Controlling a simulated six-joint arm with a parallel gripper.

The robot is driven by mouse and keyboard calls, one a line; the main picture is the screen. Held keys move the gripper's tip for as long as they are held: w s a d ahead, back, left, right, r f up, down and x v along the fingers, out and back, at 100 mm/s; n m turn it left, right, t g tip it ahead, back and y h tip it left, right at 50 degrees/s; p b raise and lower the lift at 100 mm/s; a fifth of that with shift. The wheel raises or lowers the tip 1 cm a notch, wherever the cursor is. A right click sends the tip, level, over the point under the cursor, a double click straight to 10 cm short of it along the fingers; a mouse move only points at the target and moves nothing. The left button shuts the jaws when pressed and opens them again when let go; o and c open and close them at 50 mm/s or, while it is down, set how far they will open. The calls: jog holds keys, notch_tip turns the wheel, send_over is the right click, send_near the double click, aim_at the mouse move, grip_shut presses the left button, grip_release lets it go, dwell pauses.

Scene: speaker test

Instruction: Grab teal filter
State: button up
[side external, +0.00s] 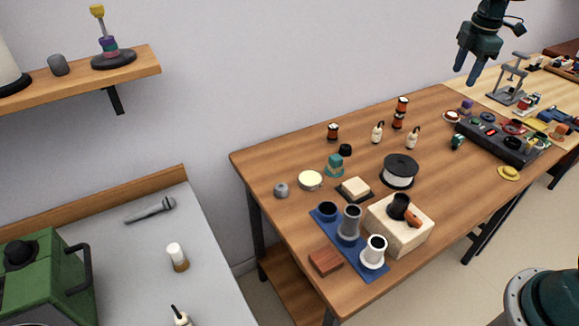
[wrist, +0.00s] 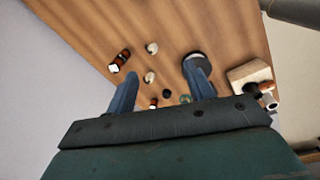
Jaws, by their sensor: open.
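A small teal block-like piece (side external: 335,165), which looks like the teal filter, stands on the wooden table left of the middle in the side external view. In the wrist view a small teal spot (wrist: 186,98) shows beyond my palm, close to the inner side of the right finger and partly hidden. My gripper (side external: 468,70) is high above the back right of the table, well away from the teal piece. Its two fingers are apart and nothing is between them. They also show in the wrist view (wrist: 163,70).
Near the teal piece are a black knob (side external: 345,150), a pale round tin (side external: 310,180) and a black-and-white spool (side external: 399,171). Several dark-and-white bottles stand behind. A blue mat (side external: 345,258) with cups lies in front.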

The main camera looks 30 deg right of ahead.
jog(key=d+f+n+g, duration=0.1)
jog(key=d+f+n, duration=0.3)
jog(key=d+f, duration=0.8)
send_over(459, 136)
jog(key=shift+y, duration=0.4)
jog(key=shift+s+f, duration=0.1)
jog(key=shift+f, duration=4.3)
jog(key=shift+f, duration=0.1)
jog(key=shift+f, duration=2.5)
jog(key=shift+c, duration=0.4)
jog(key=c, duration=1)
